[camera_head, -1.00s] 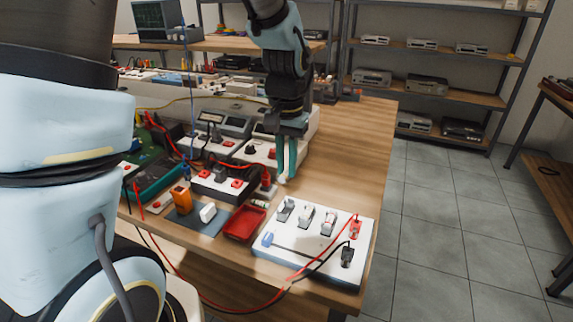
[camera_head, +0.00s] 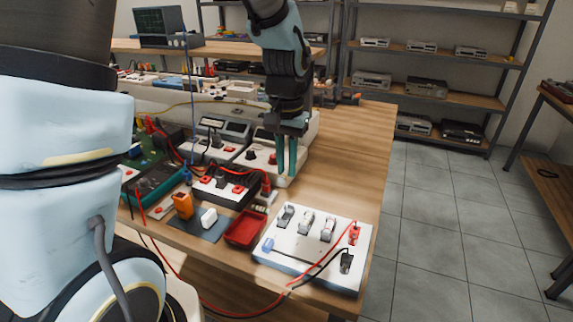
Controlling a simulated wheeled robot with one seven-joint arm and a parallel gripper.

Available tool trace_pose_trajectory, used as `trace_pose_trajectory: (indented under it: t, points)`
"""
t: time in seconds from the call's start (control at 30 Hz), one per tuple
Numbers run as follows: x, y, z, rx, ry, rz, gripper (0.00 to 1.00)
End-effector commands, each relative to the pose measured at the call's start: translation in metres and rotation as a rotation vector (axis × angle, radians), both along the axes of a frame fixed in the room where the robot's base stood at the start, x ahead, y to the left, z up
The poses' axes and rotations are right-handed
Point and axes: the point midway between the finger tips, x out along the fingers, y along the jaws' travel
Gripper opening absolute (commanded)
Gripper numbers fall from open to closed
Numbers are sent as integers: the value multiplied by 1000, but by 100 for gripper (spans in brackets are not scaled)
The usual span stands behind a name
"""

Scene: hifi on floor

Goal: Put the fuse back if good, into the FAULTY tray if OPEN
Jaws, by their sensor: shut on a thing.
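My gripper (camera_head: 286,172) points down over the wooden bench, behind the white fuse board. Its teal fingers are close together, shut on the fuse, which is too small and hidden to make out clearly. The white board (camera_head: 285,255) carries three clip-like holders in a row and red and black plugs at its right side. A small red tray (camera_head: 245,228) stands left of the board, in front of and left of my gripper; I see no readable label on it and it looks empty.
A dark box with red terminals (camera_head: 228,188) and grey meters stand left of my gripper. Red and black leads hang over the front edge. Bench right of my gripper is clear.

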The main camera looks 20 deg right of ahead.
Motion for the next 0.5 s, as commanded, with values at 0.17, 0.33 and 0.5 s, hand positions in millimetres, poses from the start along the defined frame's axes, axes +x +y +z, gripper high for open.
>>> trace_pose_trajectory:
  t: [0.17, 0.33, 0.5]
  points:
    - [0, 0, 13, 0, 0, 0, 0]
    - [0, 0, 23, 0, 0, 0, 0]
    - [0, 0, 33, -1, -1, 0, 0]
